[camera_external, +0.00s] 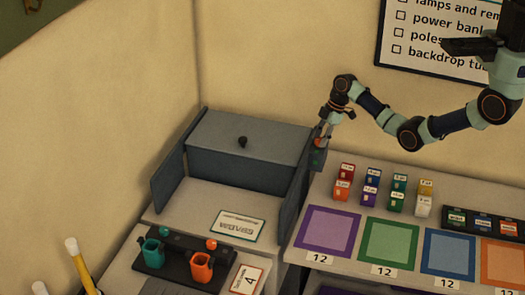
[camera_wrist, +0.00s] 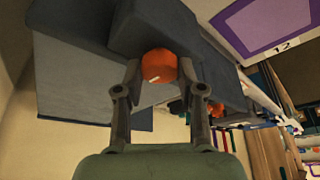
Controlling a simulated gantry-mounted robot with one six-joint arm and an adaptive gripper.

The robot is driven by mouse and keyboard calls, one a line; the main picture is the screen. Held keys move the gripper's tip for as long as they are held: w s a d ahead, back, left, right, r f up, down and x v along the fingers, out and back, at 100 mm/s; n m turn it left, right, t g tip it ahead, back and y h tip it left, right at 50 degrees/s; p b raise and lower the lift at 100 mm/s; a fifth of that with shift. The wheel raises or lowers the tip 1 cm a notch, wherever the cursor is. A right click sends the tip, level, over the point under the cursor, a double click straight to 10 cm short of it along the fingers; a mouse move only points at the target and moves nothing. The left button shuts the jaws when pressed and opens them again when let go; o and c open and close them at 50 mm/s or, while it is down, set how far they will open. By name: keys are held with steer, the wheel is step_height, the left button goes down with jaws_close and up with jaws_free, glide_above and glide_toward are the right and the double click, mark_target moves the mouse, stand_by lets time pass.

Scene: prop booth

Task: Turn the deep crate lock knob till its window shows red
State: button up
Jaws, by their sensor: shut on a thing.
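The deep crate (camera_external: 246,172) is a grey-blue box with a small dark knob on its lid and side panels left and right. An orange-red knob (camera_wrist: 159,65) with a small white mark sits on a dark grey-blue block in the wrist view. It also shows at the far end of the right panel (camera_external: 320,142) in the external view. My gripper (camera_wrist: 159,74) has a finger on either side of this knob and is shut on it. In the external view my gripper (camera_external: 323,134) reaches down to the knob from above.
Right of the crate, a table holds several small coloured boxes (camera_external: 370,190) and coloured squares, such as a purple one (camera_external: 328,228). A card (camera_external: 238,225) lies before the crate.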

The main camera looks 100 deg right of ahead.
steer(key=m+p, duration=0.1)
steer(key=p, duration=0.1)
steer(key=m+h+p, duration=0.1)
steer(key=shift+a+r+m+p, duration=0.15)
steer(key=shift+r+m+p, duration=0.15)
steer(key=shift+m+p, duration=0.1)
steer(key=m+h+p, duration=0.1)
steer(key=m+p, duration=0.3)
steer(key=shift+m+h, duration=0.3)
steer(key=shift+h, duration=0.1)
steer(key=m+p, duration=0.1)
steer(key=m, duration=0.1)
steer(key=m+g+h+p, duration=0.1)
steer(key=m, duration=0.1)
steer(key=shift+w+a+f+h+p, duration=0.1)
steer(key=shift+w+f+h+p, duration=0.05)
steer(key=shift+h+p, duration=0.2)
steer(key=shift+f+m+g+h+p, duration=0.15)
steer(key=shift+m+g+h+p, duration=0.35)
steer(key=shift+m, duration=1.5)
steer(key=shift+y, duration=0.25)
steer(key=o, duration=1.1)
